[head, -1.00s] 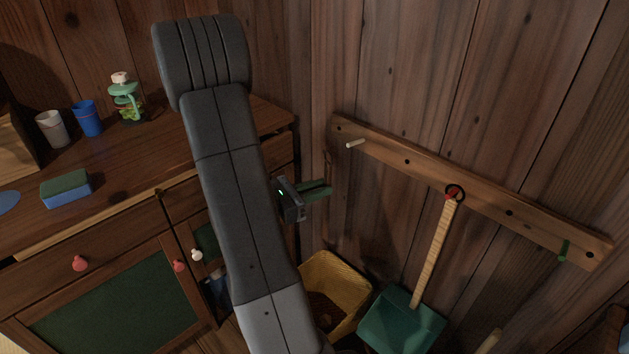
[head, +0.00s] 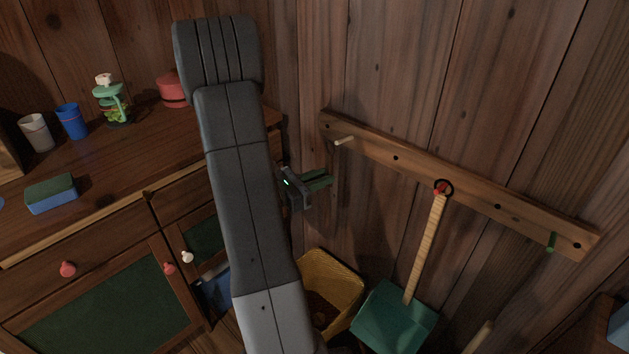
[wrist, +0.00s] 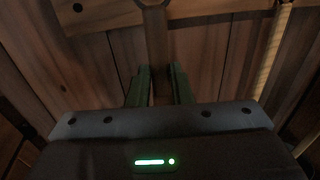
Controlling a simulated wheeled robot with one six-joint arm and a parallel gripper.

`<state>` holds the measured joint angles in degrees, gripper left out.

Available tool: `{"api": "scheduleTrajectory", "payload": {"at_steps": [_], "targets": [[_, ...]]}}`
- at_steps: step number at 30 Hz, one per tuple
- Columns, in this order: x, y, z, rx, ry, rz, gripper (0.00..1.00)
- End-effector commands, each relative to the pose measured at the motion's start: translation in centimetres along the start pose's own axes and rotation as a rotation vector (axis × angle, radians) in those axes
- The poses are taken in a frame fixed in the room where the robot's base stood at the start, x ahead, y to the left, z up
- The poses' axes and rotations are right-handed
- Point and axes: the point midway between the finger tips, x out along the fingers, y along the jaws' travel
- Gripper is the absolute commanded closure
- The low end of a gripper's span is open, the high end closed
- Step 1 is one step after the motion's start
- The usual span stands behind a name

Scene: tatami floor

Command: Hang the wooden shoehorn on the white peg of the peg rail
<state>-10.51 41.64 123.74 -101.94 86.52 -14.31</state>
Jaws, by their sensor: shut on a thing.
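The wooden peg rail (head: 420,168) runs along the wall on the right. Its white peg (head: 344,140) sticks out near the rail's left end. My gripper (head: 325,180) is just below and left of that peg. In the wrist view, my gripper (wrist: 160,85) is shut on the brown wooden shoehorn (wrist: 157,45), which stands up between the green fingers and reaches in front of the rail (wrist: 100,14). The shoehorn's top is at the picture's upper edge. In the head view the shoehorn is thin and dark, hard to tell from the wall. I cannot make out the white peg in the wrist view.
A teal dustpan (head: 392,318) hangs by a black ring from a red peg (head: 440,188). A green peg (head: 551,241) is at the rail's right. A yellow basket (head: 334,283) stands below my gripper. A cabinet (head: 120,170) with cups fills the left.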

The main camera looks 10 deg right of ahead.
Motion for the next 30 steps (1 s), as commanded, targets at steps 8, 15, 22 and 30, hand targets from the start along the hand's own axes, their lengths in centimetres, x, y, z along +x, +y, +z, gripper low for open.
{"api": "scheduleTrajectory", "payload": {"at_steps": [8,15,22,30], "targets": [[1.7,0.4,-0.1,0.000,-0.001,-0.001,1.00],[3.1,0.8,-0.1,0.000,-0.001,-0.002,1.00],[4.4,1.1,-0.2,0.000,0.000,-0.002,1.00],[5.7,1.5,-0.8,0.001,-0.001,-0.001,1.00]]}}
